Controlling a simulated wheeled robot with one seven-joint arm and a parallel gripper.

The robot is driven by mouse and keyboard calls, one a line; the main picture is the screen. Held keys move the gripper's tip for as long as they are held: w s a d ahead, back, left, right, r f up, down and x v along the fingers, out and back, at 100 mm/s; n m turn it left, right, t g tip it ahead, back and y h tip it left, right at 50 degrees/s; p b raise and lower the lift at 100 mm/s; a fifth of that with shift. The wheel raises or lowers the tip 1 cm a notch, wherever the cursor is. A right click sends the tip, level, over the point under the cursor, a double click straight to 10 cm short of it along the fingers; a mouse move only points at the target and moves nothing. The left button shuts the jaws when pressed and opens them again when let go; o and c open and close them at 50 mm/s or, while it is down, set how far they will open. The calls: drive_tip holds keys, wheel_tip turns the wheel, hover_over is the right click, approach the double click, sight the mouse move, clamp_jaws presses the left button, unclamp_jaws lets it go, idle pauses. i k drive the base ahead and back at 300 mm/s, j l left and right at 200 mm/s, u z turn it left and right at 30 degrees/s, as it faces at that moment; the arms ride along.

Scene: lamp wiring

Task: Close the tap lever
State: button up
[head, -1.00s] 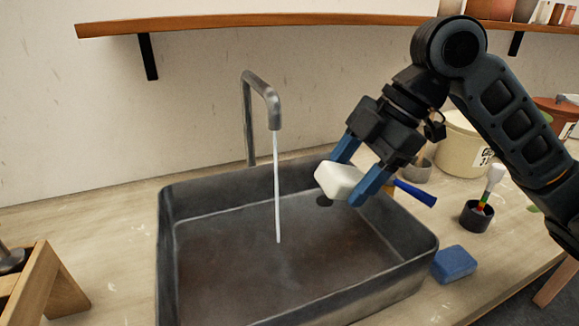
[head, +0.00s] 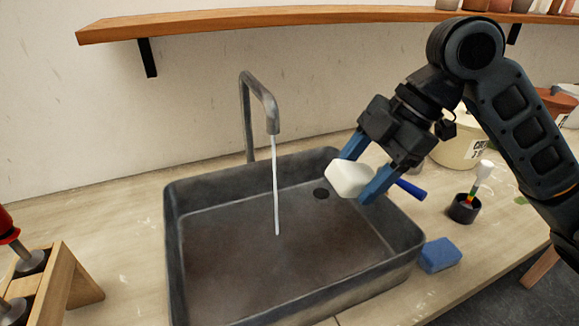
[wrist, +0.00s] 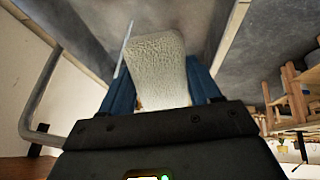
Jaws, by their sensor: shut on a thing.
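The grey tap (head: 262,95) rises behind the dark sink (head: 178,235), and a thin stream of water (head: 275,185) runs from its spout into the basin. My gripper (head: 354,178) is shut on a white block (head: 347,177), held above the sink's right rear part. The block also shows between the blue fingers in the wrist view (wrist: 160,70). A blue handle-like bar (head: 411,188) shows just right of the fingers, partly hidden behind them; I cannot tell whether it is the tap lever. No lever shows clearly on the tap.
A blue sponge (head: 440,255) lies right of the sink. A dark cup (head: 464,209) with a white-tipped tool and a cream pot (head: 458,150) stand farther right. A wooden rack (head: 62,285) stands at left. A wooden shelf (head: 270,20) runs above the sink.

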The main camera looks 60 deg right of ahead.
sight(418, 193)
drive_tip(key=k+j, duration=0.25)
drive_tip(key=k, duration=0.25)
drive_tip(key=k+j, duration=0.2)
drive_tip(key=k, duration=0.25)
drive_tip(key=k+j, duration=0.25)
drive_tip(key=k, duration=0.25)
